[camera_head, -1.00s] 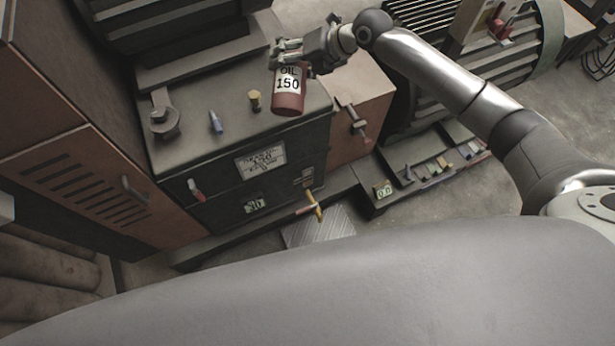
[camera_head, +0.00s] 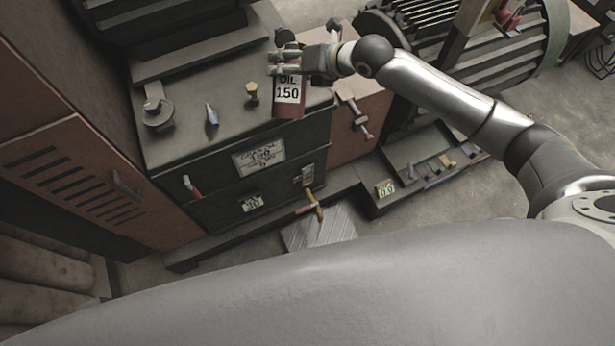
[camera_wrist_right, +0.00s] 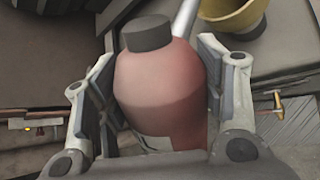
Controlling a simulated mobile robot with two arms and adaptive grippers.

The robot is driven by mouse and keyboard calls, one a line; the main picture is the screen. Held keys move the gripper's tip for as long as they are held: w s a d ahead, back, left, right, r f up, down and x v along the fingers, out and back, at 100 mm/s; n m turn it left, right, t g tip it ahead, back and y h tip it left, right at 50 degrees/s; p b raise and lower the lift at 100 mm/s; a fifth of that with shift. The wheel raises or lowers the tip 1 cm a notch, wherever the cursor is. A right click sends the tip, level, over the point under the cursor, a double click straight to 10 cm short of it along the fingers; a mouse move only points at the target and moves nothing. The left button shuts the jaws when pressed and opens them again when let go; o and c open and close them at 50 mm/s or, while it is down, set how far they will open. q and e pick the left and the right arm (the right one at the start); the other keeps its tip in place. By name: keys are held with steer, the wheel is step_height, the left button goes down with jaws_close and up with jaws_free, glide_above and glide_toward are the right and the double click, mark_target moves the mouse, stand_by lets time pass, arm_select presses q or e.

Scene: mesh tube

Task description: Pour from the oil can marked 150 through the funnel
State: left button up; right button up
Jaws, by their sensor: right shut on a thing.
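The red oil can marked 150 (camera_head: 288,108) is in my right gripper (camera_head: 284,62), over the right part of the dark cabinet top in the head view. Its label faces the head camera and it looks roughly upright. In the right wrist view the can (camera_wrist_right: 160,85) sits between both fingers, its dark cap (camera_wrist_right: 147,33) on top. The small yellow funnel (camera_head: 252,92) stands on the cabinet top just left of the can, apart from it in the head view. It shows cut off at the top right of the wrist view (camera_wrist_right: 228,18). My left gripper is out of view.
On the cabinet top (camera_head: 190,135) are a blue-tipped piece (camera_head: 212,115) and a round grey fitting (camera_head: 158,112). A trough (camera_head: 420,165) with small parts lies at lower right. Ribbed machinery rises behind.

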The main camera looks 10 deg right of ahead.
steer(key=shift+r, duration=0.1)
steer(key=shift+s+a+f+n+t+b, duration=0.1)
steer(key=shift+f+n+t+b, duration=0.25)
steer(key=shift+f+b, duration=0.4)
steer(key=shift+f+n+t+b, duration=0.3)
steer(key=shift+t+b, duration=0.35)
steer(key=shift+b, duration=0.6)
steer(key=shift+r+n+t, duration=0.2)
steer(key=shift+n+t, duration=0.05)
steer(key=shift+t, duration=0.05)
steer(key=shift+b, duration=0.3)
